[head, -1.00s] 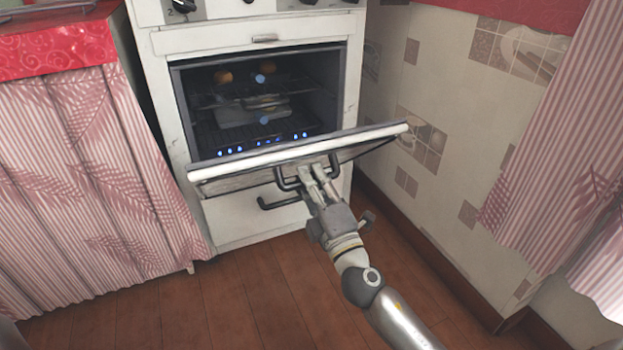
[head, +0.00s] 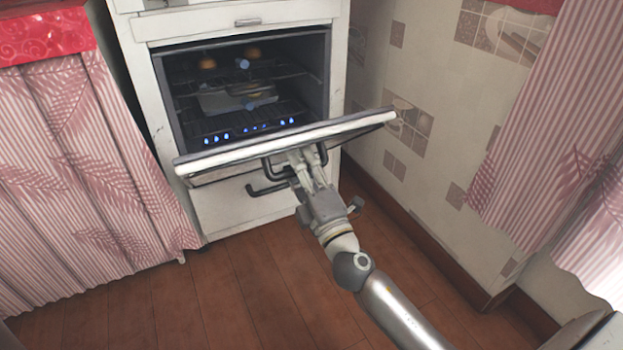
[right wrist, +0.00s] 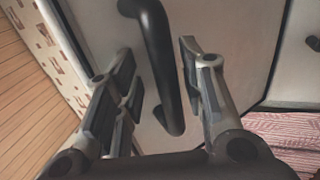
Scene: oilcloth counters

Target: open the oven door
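The white oven door (head: 225,156) is tilted down, partly open, in the head view. The oven cavity (head: 290,80) shows behind it, with racks and lit blue points inside. The dark door handle (head: 268,168) is on the door's outer face. My right gripper (head: 303,163) is at this handle, reaching from below right. In the right wrist view the handle bar (right wrist: 156,62) passes between the open fingers of my right gripper (right wrist: 158,75), with gaps visible on both sides. The fingers hide part of the handle in the head view. My left gripper is not in view.
A lower drawer with a dark handle (head: 262,189) sits under the door. A curtained counter (head: 80,170) stands left of the oven. A tiled wall (head: 425,120) and a striped curtain (head: 540,140) are on the right. The wooden floor (head: 200,290) in front is clear.

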